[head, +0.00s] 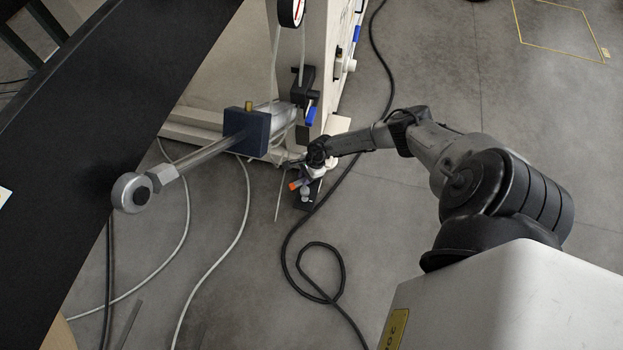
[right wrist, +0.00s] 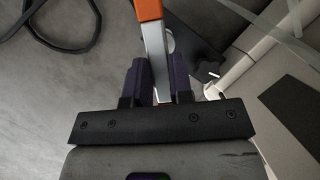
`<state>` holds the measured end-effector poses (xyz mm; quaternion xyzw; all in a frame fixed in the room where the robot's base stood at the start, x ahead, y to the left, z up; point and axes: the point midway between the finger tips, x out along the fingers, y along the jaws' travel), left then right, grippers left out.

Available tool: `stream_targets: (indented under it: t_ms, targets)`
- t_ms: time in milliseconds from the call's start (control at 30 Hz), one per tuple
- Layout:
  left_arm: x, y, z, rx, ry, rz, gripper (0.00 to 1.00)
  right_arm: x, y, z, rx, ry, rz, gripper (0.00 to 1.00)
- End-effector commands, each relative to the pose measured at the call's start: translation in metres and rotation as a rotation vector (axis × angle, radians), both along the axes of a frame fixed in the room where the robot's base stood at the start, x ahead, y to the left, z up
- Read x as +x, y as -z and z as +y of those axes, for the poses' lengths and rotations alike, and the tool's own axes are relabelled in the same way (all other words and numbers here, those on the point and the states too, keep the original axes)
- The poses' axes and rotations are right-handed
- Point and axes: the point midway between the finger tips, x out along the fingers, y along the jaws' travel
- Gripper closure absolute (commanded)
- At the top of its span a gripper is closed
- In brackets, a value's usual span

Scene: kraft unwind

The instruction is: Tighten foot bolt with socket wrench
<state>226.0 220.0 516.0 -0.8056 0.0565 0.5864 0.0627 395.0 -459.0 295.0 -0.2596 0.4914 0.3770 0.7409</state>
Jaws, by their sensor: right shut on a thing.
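My right gripper (head: 304,175) is low beside the foot of the pale machine frame (head: 331,75). It is shut on the socket wrench, whose orange handle (head: 294,186) shows just left of the gripper. In the right wrist view, the wrench's grey metal shank (right wrist: 156,60) lies between the two dark fingers (right wrist: 157,80), and its orange grip (right wrist: 148,9) extends past them. My left gripper is not in view.
A cylinder with a steel rod (head: 207,153) and round eye end juts left from the frame. A black cable (head: 288,243) loops over the floor near the foot, and pale hoses (head: 240,225) lie left. A wide black surface (head: 110,85) fills the left. Open floor lies right.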

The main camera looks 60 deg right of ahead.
Motion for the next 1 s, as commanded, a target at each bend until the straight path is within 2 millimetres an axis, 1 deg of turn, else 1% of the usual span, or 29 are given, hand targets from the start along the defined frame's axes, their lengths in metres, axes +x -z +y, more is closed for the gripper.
stream_targets:
  t_ms: [133, 533, 1000]
  targets:
    - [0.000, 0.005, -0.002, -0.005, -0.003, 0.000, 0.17, 0.003, 0.005, 0.000, 0.000, 0.003, -0.001, 1.00]
    - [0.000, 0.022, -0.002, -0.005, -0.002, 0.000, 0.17, 0.002, 0.024, 0.000, 0.001, 0.002, -0.001, 1.00]
    - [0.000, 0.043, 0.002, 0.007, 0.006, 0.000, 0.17, 0.002, 0.046, 0.000, 0.000, 0.004, -0.001, 1.00]
